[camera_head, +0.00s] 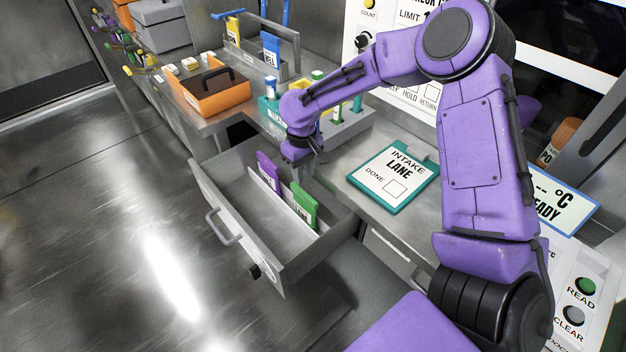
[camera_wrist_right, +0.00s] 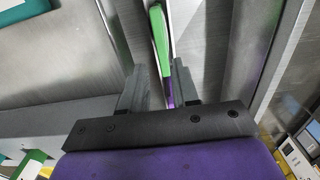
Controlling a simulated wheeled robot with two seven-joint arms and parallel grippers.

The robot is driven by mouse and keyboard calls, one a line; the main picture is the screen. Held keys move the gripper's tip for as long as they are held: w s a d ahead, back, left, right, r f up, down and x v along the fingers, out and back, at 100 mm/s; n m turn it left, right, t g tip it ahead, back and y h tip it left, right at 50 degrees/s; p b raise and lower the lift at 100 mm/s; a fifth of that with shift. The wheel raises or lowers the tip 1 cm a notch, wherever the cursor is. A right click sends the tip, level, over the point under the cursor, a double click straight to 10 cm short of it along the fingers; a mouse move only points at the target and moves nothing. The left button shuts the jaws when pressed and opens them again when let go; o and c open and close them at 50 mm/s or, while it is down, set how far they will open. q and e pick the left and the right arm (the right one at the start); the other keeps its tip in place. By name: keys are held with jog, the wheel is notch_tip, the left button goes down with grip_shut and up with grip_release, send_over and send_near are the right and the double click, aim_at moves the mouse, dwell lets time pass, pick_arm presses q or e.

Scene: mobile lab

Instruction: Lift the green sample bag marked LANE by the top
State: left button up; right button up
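A green sample bag (camera_head: 304,204) with a white label stands upright in the open drawer (camera_head: 238,215). The label text is too small to read surely. A purple bag (camera_head: 268,170) stands farther back in the same narrow slot. My right gripper (camera_head: 303,158) is above the drawer, close to the bags and apart from them. In the right wrist view my right gripper (camera_wrist_right: 158,82) has its fingers spread with nothing held. The green bag (camera_wrist_right: 160,42) shows beyond and between the fingertips, and a bit of purple (camera_wrist_right: 171,98) shows below it. My left gripper is not in view.
A teal-edged board (camera_head: 393,176) reading INTAKE LANE lies on the counter right of the drawer. An orange tray (camera_head: 216,97) and a rack with blue and yellow bags (camera_head: 271,48) stand behind. The drawer's left part is empty.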

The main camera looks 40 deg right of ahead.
aim_at(304, 193)
notch_tip(304, 193, down, 7)
jog(key=shift+r, duration=0.1)
jog(key=shift+f+p, duration=0.25)
jog(key=shift+p, duration=0.1)
dwell(0.6)
grip_shut()
